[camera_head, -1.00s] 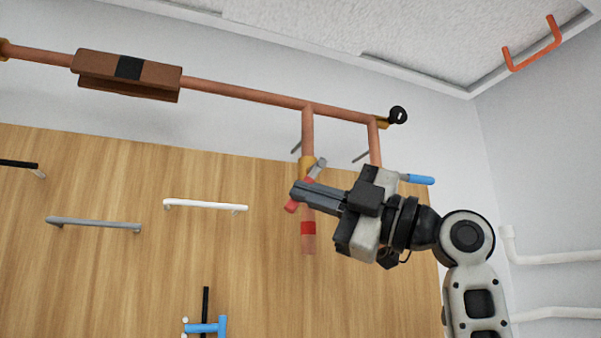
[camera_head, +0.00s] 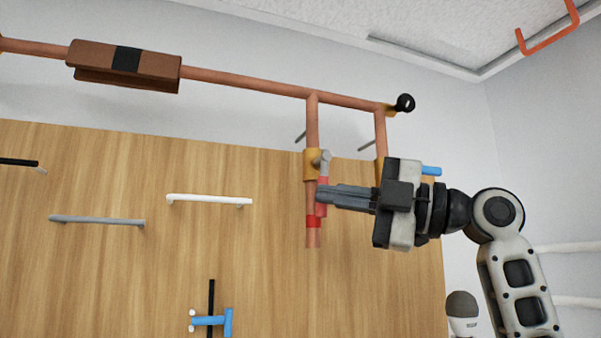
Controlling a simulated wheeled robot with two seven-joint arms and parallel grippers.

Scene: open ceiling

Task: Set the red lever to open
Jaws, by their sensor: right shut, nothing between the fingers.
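The red lever (camera_head: 322,184) hangs from a pivot on the brass valve (camera_head: 311,165) of a vertical copper pipe. It points almost straight down, nearly in line with the pipe. My left gripper is not in view.
A second copper branch with a blue lever (camera_head: 431,171) stands behind my right gripper. A copper pipe (camera_head: 240,85) runs above both. The wooden board (camera_head: 120,270) carries a white handle (camera_head: 208,200), a grey handle (camera_head: 97,221) and a blue fitting (camera_head: 211,321).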

